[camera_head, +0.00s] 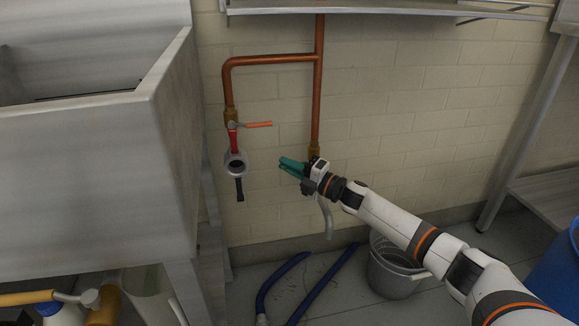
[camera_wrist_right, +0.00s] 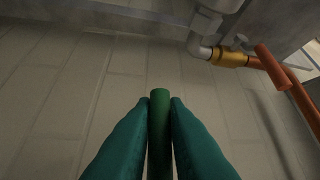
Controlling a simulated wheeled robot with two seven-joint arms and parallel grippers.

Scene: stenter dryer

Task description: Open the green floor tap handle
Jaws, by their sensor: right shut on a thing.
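The green tap handle (camera_wrist_right: 159,105) shows in the right wrist view as a green bar between the two teal fingers of my right gripper (camera_wrist_right: 160,125). The fingers are shut on it, one on each side, and its end sticks out a little past them. In the head view my right gripper (camera_head: 288,166) is at the lower end of the right copper pipe, in front of the tiled wall. There the gripper hides the handle and most of the tap's body. A pale curved spout (camera_head: 326,218) hangs below the gripper. My left gripper is not in view.
A second tap with an orange lever (camera_head: 257,124) sits to the left on the copper pipe (camera_head: 318,95). A steel sink (camera_head: 120,140) stands at left. A grey bucket (camera_head: 390,275) and blue hoses (camera_head: 300,290) are on the floor below my arm. A blue bin (camera_head: 562,268) is at right.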

